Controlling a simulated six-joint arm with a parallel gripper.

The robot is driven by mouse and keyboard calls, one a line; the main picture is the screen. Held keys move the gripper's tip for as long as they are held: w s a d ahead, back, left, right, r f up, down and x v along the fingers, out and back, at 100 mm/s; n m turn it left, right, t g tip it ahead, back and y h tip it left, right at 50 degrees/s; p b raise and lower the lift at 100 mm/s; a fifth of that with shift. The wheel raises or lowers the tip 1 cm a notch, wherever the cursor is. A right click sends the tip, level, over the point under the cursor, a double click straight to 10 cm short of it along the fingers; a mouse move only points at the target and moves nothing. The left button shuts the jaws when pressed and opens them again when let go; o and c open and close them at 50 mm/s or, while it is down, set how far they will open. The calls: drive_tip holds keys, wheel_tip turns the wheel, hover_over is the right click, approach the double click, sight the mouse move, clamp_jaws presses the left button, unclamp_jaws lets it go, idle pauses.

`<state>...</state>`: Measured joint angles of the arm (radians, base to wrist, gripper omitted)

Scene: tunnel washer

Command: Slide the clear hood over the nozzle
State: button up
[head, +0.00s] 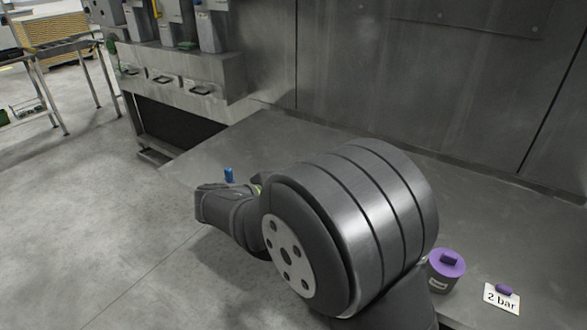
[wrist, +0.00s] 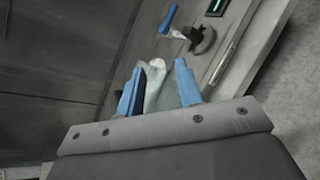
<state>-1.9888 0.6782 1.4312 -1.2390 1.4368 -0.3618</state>
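In the wrist view my gripper (wrist: 160,84) has two blue fingers. A pale, see-through greenish piece, which looks like the clear hood (wrist: 160,92), sits between them and appears gripped. Beyond the fingertips, apart from the hood, is a fitting with a small white tip that may be the nozzle (wrist: 177,34), beside a blue lever (wrist: 169,18) and a dark rounded bracket (wrist: 203,40). In the head view my arm hides the hood and the nozzle. A small blue piece (head: 229,174) shows there above my arm; I cannot tell what it is.
A grey metal bench (head: 330,135) runs along a steel wall (head: 430,65). A purple-lidded pot (head: 447,264) and a "2 bar" card (head: 501,298) with a purple piece on it stand at right. A green-lit display (wrist: 216,6) is beyond the fitting. Open floor lies at left.

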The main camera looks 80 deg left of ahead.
drive_tip(key=s+f+n+y, duration=0.1)
drive_tip(key=s+n+y, duration=0.7)
drive_tip(key=s+n, duration=0.2)
drive_tip(key=x, duration=1.1)
drive_tip(key=f+x, duration=0.1)
drive_tip(key=x, duration=0.5)
drive_tip(key=shift+s+a, duration=0.1)
drive_tip(key=shift+a, duration=0.25)
drive_tip(key=shift+c, duration=0.4)
clamp_jaws()
